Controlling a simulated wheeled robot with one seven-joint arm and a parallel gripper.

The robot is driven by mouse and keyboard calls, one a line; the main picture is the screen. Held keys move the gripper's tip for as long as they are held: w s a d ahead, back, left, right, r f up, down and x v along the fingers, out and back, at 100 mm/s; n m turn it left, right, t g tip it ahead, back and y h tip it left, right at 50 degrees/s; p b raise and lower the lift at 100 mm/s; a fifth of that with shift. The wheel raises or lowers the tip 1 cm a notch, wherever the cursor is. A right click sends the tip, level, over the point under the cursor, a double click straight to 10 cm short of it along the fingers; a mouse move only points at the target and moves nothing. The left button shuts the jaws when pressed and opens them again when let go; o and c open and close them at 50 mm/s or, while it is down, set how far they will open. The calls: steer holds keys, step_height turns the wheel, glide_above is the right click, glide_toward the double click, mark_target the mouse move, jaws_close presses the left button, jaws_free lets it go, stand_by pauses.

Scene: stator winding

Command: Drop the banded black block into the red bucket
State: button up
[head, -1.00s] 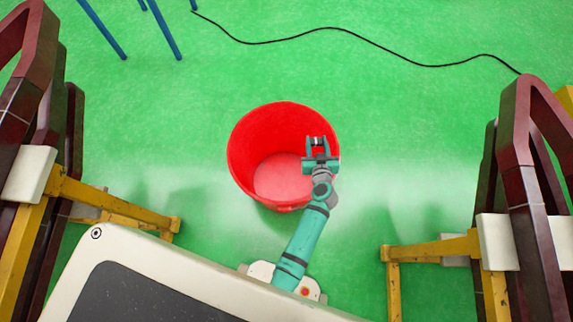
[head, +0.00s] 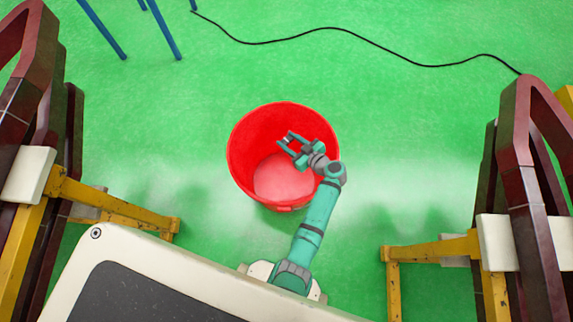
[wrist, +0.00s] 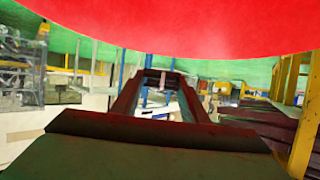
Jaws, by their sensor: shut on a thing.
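The red bucket (head: 247,150) stands upright on the green floor, its open top facing up. In the head view my gripper (head: 286,140) is over the bucket's opening, pointing left. The wrist view shows its two long fingers (wrist: 161,88) closed on the small banded black block (wrist: 153,82), dark with a pale band across its middle. The block is held at the fingertips and is hard to make out in the head view. The red of the bucket also fills the top of the wrist view (wrist: 190,28).
Dark red frames on yellow stands flank the area at left (head: 115,205) and right (head: 430,250). A black cable (head: 370,50) crosses the floor at the back. Blue legs (head: 165,30) stand at the upper left. Green floor around the bucket is clear.

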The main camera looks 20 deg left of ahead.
steer(key=shift+f, duration=1.25)
steer(key=o, duration=1.1)
steer(key=v, duration=1)
steer(key=shift+s+d+r, duration=0.1)
steer(key=shift+s+d, duration=0.15)
steer(key=shift+d, duration=0.1)
